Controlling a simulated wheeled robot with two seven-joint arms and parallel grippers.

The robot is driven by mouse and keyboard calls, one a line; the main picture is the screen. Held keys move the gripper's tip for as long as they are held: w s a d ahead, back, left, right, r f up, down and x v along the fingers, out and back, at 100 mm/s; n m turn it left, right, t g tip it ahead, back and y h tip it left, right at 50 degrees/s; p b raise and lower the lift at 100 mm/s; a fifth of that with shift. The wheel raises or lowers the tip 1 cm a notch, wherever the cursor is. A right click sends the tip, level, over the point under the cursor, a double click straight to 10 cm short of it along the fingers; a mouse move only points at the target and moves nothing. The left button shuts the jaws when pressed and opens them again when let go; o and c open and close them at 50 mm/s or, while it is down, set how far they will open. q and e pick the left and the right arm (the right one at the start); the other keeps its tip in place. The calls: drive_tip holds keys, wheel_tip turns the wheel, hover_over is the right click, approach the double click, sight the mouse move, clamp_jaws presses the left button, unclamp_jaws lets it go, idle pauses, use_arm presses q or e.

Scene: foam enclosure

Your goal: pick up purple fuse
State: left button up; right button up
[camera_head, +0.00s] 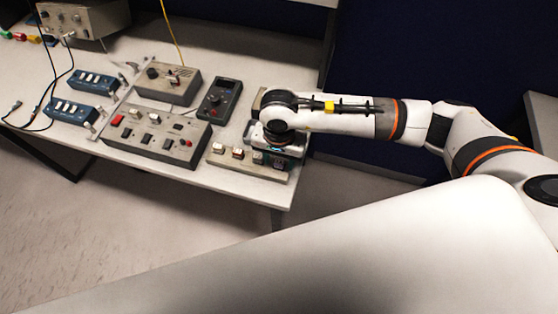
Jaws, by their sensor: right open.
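My right gripper (277,148) points down over the right end of a beige block (232,166) at the table's front right corner. Its jaws are open but largely hidden under my wrist. The block carries a row of small pieces, with pale tops at the left and a darker piece (257,158) near the gripper. No piece shows a clear purple colour at this size, so I cannot tell which is the purple fuse. It may be hidden by my gripper. My left gripper is out of view.
A grey switch panel (155,147), a dark handheld meter (220,98) and a grey box with a knob (167,84) stand left of the gripper. Two blue modules (73,112) and black cables lie further left. The table (225,183) ends just right of the gripper.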

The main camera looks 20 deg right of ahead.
sight(279, 162)
clamp_jaws()
idle(0.4)
drive_tip(key=shift+w+r+b, duration=0.1)
drive_tip(key=shift+r+b, duration=0.2)
drive_tip(key=shift+r, duration=0.1)
wheel_tip(279, 162, up, 9)
drive_tip(key=b, duration=0.2)
drive_tip(key=shift+b, duration=0.35)
